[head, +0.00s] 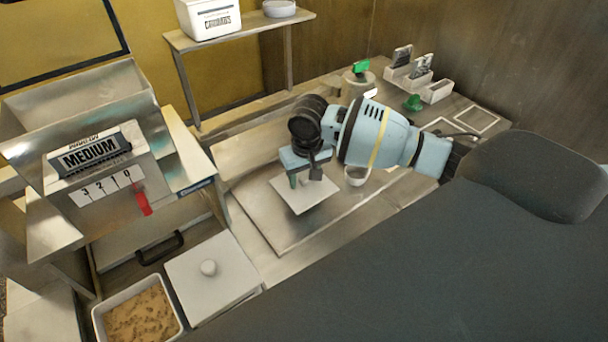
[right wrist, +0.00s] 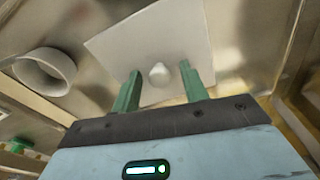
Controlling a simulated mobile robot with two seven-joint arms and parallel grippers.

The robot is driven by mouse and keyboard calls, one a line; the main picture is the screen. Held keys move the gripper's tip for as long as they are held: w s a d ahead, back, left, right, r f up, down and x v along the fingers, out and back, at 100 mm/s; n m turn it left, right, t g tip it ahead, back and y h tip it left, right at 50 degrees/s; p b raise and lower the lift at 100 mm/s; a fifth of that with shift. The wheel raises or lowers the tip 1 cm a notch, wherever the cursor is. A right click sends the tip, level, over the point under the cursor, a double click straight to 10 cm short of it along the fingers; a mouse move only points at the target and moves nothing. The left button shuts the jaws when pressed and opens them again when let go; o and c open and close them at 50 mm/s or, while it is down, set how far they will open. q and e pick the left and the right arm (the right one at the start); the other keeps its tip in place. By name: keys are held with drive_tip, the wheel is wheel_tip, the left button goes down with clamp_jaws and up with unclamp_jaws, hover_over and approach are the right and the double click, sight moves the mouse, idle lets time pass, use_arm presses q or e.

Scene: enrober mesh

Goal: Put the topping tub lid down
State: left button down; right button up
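A white square lid (head: 310,199) with a pale round knob lies flat on the metal worktop in the head view. In the right wrist view the lid (right wrist: 112,50) fills the upper middle, and its knob (right wrist: 160,74) shows between the fingertips with a gap on both sides. My right gripper (head: 305,180) is over the lid; its green fingers (right wrist: 160,85) are apart and hold nothing. A white tub of brown crumbs (head: 97,316) stands open at the lower left. Next to it, a similar white lid with a knob (head: 190,284) is in place. My left gripper is not in view.
A steel machine (head: 170,150) with a MEDIUM sign and red lever stands at left. A white bowl (head: 356,176) is right of the lid; it also shows in the wrist view (right wrist: 28,75). Small bins (head: 437,92) stand at the back right. The worktop left of the lid is clear.

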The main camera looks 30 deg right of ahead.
sight(307, 189)
drive_tip(key=shift+r, duration=0.15)
wheel_tip(307, 189, up, 12)
drive_tip(key=s, duration=0.1)
drive_tip(key=shift+s, duration=0.2)
drive_tip(key=shift+a, duration=0.1)
idle(0.7)
